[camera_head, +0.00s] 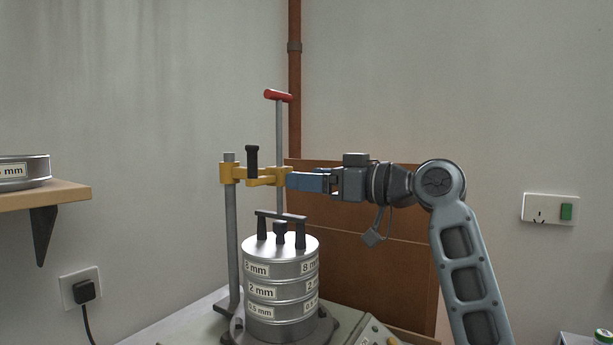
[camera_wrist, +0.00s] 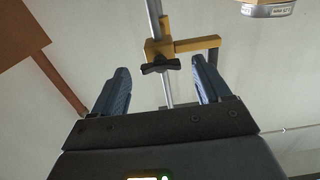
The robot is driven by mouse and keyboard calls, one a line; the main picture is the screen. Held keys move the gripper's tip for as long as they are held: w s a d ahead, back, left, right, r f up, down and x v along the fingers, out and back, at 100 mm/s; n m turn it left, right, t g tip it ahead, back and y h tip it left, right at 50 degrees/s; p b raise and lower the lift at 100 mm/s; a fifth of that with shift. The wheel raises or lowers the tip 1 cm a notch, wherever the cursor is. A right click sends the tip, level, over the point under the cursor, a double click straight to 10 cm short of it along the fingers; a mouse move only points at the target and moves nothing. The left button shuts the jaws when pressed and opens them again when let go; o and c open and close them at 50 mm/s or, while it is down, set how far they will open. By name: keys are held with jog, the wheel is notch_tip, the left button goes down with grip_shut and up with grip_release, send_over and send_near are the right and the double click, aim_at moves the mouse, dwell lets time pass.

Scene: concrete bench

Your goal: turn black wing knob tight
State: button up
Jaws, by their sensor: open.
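The black wing knob (camera_wrist: 160,66) sits on the yellow clamp (camera_wrist: 159,47), beside the metal rod, in the wrist view. Its wings lie roughly level, tilted slightly. My gripper (camera_wrist: 159,68) is open, with one blue finger on each side of the knob and a visible gap to each. In the head view my gripper (camera_head: 291,180) comes in from the right at the right end of the yellow clamp (camera_head: 262,181).
A red-handled rod (camera_head: 278,96) rises through the clamp. A stack of metal sieves (camera_head: 282,290) with a dark top bar stands below. A wooden shelf (camera_head: 45,194) is at left.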

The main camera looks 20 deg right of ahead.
jog(key=shift+x, duration=0.85)
jog(key=shift+c, duration=0.3)
jog(key=c, duration=1)
jog(key=shift+m+p, duration=0.4)
jog(key=shift+p, duration=0.1)
jog(key=m+p, duration=1.2)
jog(key=m, duration=0.5)
